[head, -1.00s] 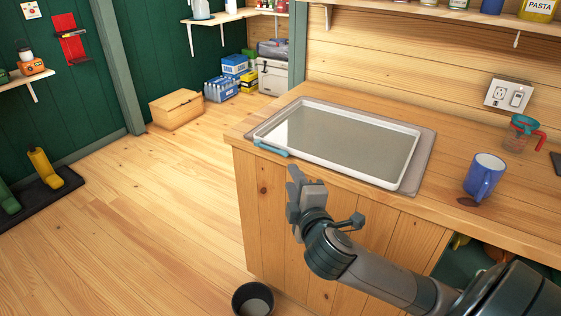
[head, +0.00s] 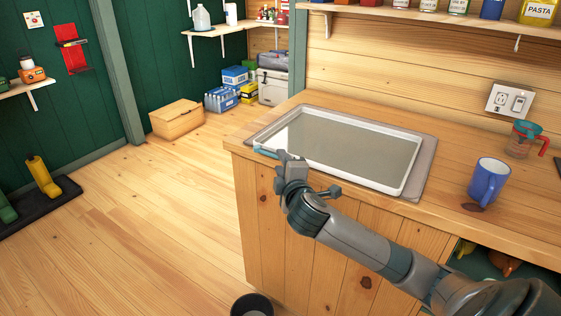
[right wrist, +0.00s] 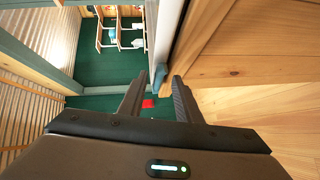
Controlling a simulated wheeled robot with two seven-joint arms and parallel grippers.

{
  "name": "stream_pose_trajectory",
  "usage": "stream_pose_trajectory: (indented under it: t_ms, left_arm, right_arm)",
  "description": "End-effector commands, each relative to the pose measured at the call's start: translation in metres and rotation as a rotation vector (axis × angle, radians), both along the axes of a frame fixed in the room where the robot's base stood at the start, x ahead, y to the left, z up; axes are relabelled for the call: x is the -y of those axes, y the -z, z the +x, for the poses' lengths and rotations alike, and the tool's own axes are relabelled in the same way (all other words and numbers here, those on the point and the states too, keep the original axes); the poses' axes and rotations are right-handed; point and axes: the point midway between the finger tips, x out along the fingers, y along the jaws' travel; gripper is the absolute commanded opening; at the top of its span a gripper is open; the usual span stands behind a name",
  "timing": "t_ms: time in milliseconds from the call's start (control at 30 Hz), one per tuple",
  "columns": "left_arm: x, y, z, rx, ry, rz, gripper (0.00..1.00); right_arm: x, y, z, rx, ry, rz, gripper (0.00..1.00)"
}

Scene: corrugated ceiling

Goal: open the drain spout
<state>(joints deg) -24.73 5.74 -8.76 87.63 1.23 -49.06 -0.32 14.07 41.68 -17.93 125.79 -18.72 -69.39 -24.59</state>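The tray (head: 408,180) is a shallow white-rimmed pan of greyish liquid on a grey mat on the wooden counter. The blue drain spout (head: 264,152) sits at its near left corner, partly hidden behind my right gripper (head: 284,155). In the right wrist view the spout (right wrist: 160,74) is a small teal piece showing between and just past the two open fingertips. I cannot tell whether a finger touches it. My right gripper is open and holds nothing, at the counter's front edge. My left gripper is not in view.
A dark bucket (head: 252,305) stands on the floor below the counter's left end, partly cut off. A blue mug (head: 488,180) and a measuring cup (head: 522,139) stand right of the tray.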

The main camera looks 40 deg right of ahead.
Motion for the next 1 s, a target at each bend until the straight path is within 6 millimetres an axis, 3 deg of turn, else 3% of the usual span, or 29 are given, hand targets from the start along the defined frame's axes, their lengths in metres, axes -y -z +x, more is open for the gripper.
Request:
stream_pose_trajectory:
  t_ms: [200,533,667,1000]
  left_arm:
    - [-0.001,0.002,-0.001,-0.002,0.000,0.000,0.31]
    - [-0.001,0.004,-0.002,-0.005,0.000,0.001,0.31]
    - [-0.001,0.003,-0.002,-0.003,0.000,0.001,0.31]
    - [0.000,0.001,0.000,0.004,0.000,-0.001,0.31]
  right_arm:
    - [0.006,0.002,0.014,0.001,0.000,0.000,0.31]
    - [0.006,0.002,0.015,0.000,0.000,0.000,0.31]
    - [0.006,0.002,0.015,0.000,0.000,0.000,0.00]
    - [0.006,0.002,0.016,-0.001,0.007,0.001,0.00]
